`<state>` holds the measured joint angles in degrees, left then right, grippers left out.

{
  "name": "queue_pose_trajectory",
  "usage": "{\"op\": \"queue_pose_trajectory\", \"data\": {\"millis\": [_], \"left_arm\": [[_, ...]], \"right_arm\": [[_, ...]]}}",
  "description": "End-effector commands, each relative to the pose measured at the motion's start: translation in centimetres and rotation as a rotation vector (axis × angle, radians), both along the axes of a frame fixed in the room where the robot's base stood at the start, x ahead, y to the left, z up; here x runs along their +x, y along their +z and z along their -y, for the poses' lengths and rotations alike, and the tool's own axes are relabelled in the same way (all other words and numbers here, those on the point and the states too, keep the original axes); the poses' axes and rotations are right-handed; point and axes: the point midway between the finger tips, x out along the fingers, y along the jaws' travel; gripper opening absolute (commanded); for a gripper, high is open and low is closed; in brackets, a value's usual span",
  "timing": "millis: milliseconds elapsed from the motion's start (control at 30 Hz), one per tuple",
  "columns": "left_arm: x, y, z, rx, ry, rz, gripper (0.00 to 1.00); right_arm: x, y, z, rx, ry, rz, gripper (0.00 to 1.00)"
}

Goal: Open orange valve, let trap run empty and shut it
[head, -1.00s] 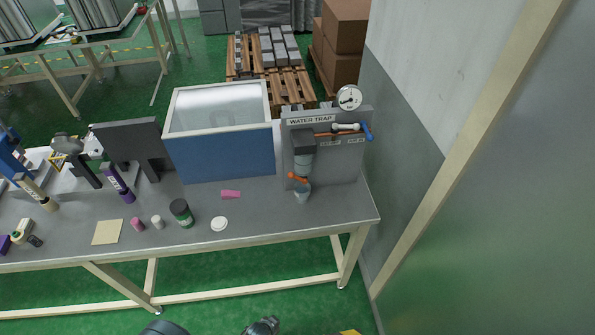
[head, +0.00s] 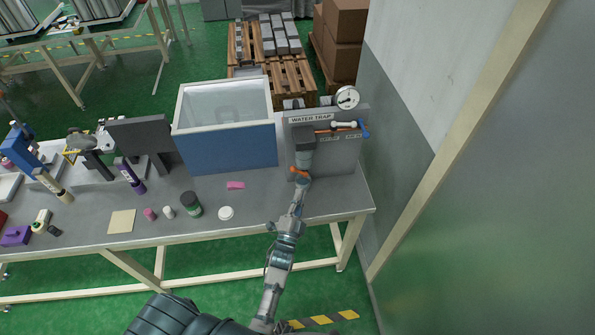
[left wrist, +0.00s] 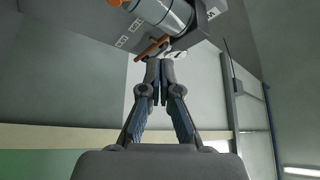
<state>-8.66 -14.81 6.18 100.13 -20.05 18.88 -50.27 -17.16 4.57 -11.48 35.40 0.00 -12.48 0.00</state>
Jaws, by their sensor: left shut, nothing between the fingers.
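The water trap is mounted on a grey panel (head: 336,160) at the right end of the bench. Its dark head (head: 305,139) sits above a grey bowl (head: 304,158), with the orange valve (head: 299,172) below. My left gripper (head: 302,184) is shut and empty, reaching up to just under the valve. In the left wrist view, its closed fingertips (left wrist: 160,62) are right by the orange lever (left wrist: 152,47); I cannot tell whether they touch. The bowl (left wrist: 170,14) shows above them. The clear cup under the valve is hidden behind my gripper. My right gripper is not in view.
A gauge (head: 347,97) and a blue-ended handle (head: 364,130) are on the panel. A blue bin (head: 232,149) stands to its left. A green-labelled jar (head: 192,206), white disc (head: 226,213) and pink piece (head: 235,185) lie on the bench (head: 270,205). A wall is at right.

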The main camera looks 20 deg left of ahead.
Motion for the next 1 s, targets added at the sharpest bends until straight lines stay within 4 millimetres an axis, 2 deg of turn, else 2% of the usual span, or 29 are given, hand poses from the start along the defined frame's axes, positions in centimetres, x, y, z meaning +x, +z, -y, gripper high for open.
{"op": "queue_pose_trajectory", "data": {"millis": [200,333,800,1000], "left_arm": [[0.1,-0.1,0.0,-0.002,-0.001,-0.002,0.00],[1.1,0.3,-0.1,-0.002,-0.001,-0.003,0.00],[9.8,3.0,-1.3,-0.002,-0.001,-0.004,0.00],[8.7,1.2,-3.4,-0.002,-0.002,-0.005,0.00]], "right_arm": [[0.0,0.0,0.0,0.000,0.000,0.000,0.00],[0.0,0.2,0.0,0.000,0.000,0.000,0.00],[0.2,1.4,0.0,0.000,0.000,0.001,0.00],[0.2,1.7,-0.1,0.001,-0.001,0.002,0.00]]}}
